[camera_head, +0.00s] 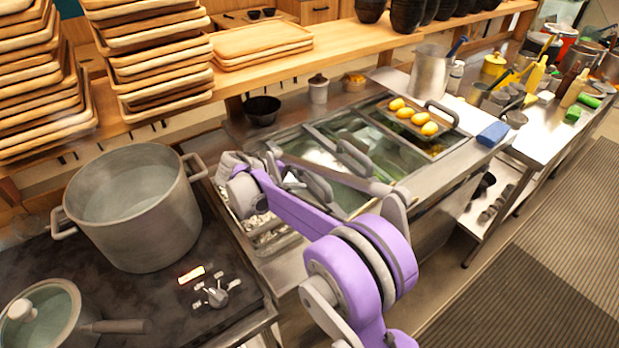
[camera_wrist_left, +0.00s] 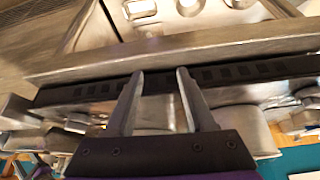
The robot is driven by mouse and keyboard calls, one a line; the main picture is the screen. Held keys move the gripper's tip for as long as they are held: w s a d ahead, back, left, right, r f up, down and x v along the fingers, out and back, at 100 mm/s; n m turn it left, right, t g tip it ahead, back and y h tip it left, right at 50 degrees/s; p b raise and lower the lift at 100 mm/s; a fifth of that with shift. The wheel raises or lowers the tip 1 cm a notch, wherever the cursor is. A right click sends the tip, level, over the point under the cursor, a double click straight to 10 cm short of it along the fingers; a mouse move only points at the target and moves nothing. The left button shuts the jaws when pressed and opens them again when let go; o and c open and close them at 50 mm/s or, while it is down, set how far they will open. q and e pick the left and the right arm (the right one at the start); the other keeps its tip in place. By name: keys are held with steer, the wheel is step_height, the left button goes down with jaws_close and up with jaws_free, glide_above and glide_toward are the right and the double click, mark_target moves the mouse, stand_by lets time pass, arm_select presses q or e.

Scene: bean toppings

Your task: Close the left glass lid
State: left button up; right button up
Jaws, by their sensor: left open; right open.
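The metal counter unit has glass lids on its top in the head view. The left glass lid (camera_head: 322,157) is partly hidden behind my right arm; I cannot tell for sure how far it stands open. A grey handle (camera_head: 355,156) stands up near the middle of the lids. My right gripper (camera_head: 289,179) is over the left part of the unit, close to the left lid, open; its fingers are partly hidden by my purple arm. My left gripper (camera_wrist_left: 158,74) is open and empty in the left wrist view, in front of a metal edge with a dark slotted strip.
A large steel pot (camera_head: 133,208) stands on the dark stove to the left, with a lidded pan (camera_head: 45,315) in front. Several yellow items lie on a tray (camera_head: 449,141) at the right lid. A blue block (camera_head: 493,134) sits at the counter's right edge. Wooden trays (camera_head: 262,38) are stacked behind.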

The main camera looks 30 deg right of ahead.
steer(key=v, duration=0.7)
steer(key=shift+s+a+r, duration=0.1)
steer(key=shift+a+r, duration=0.1)
steer(key=shift+a, duration=0.05)
